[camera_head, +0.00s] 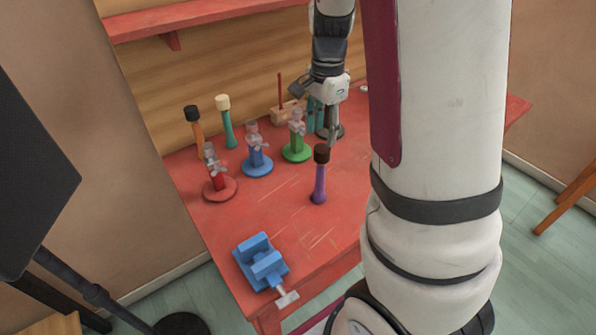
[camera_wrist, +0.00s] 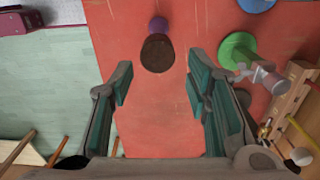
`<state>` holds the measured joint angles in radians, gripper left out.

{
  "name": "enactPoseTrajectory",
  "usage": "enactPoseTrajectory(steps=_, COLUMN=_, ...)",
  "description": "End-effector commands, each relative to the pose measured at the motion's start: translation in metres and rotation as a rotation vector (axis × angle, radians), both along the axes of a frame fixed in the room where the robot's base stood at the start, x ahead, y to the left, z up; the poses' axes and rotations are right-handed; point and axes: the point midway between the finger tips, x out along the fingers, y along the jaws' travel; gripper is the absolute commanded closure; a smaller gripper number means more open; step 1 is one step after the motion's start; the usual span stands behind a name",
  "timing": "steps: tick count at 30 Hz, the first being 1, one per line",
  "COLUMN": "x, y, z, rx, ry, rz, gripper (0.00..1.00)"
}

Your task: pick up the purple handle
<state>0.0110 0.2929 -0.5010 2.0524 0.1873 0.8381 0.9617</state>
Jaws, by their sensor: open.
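The purple handle (camera_head: 319,182) stands upright on the red table, with a dark brown head (camera_head: 321,154) on top. In the wrist view the dark head (camera_wrist: 157,54) lies above the gap between my fingers in the picture, and part of the purple handle (camera_wrist: 158,25) shows past it. My gripper (camera_wrist: 160,80) is open and empty, with a teal-padded finger on each side. In the head view my gripper is behind the handle, near the table's back right, and partly overlaps other things there.
Red (camera_head: 220,190), blue (camera_head: 257,164) and green (camera_head: 297,150) round-based stands are left of and behind the handle. An orange handle (camera_head: 198,134) and a teal one (camera_head: 227,130) stand farther back. A blue vise (camera_head: 262,262) sits at the front edge. A red shelf (camera_head: 190,14) hangs above.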

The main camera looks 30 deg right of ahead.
Motion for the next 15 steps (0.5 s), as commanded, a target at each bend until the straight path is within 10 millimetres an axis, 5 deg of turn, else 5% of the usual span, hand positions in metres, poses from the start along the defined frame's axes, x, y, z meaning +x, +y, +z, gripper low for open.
enactPoseTrajectory(steps=15, x=-0.001, y=0.0, z=-0.079, rx=0.002, ry=0.003, rz=-0.002, gripper=0.56)
